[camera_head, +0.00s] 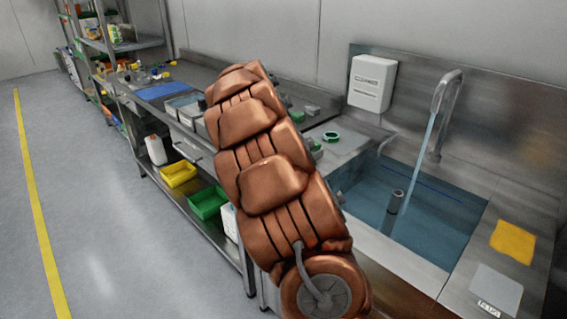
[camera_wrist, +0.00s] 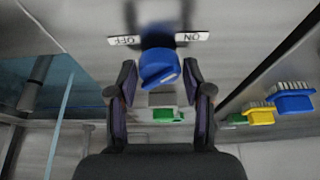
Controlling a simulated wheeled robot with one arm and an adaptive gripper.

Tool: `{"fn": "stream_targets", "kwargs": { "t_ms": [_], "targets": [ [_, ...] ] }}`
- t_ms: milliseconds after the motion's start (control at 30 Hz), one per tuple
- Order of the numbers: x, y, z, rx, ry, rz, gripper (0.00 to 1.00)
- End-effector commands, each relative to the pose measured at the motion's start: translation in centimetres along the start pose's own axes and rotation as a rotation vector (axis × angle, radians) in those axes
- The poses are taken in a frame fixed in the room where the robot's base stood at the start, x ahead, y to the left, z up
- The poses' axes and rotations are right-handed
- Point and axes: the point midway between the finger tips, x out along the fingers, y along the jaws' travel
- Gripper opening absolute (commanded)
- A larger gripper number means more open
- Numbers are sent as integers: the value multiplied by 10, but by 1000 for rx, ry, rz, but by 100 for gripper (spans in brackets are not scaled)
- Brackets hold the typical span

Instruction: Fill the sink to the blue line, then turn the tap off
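The steel sink (camera_head: 405,262) holds bluish water (camera_head: 425,231). A thin blue line (camera_head: 430,184) runs along its far wall; the exact gap to the water surface is hard to judge. The curved tap (camera_head: 441,95) pours a steady stream (camera_head: 427,140), which also shows in the wrist view (camera_wrist: 60,120). In the wrist view a blue tap handle (camera_wrist: 158,68) sits between the OFF label (camera_wrist: 125,40) and the ON label (camera_wrist: 191,37), which appear upside down. My gripper (camera_wrist: 160,92) is open, its fingers on either side of the handle, with visible gaps. My arm hides the gripper in the head view.
A dark standpipe (camera_head: 396,202) rises from the sink. A yellow cloth (camera_head: 513,242) and a labelled plate (camera_head: 495,291) lie on the right ledge. A white dispenser (camera_head: 372,83) hangs on the wall. Blue (camera_wrist: 292,97) and yellow (camera_wrist: 258,114) brushes hang near my gripper.

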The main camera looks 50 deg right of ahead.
Motion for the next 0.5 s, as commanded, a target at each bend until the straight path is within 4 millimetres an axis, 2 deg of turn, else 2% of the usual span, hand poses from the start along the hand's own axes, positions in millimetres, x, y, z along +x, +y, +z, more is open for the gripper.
{"fn": "stream_targets", "kwargs": {
  "t_ms": [33,133,500],
  "targets": [
    [0,0,0,0,-1,1,59],
    [0,0,0,-1,-1,1,67],
    [-4,0,0,-1,-1,0,67]
  ]
}}
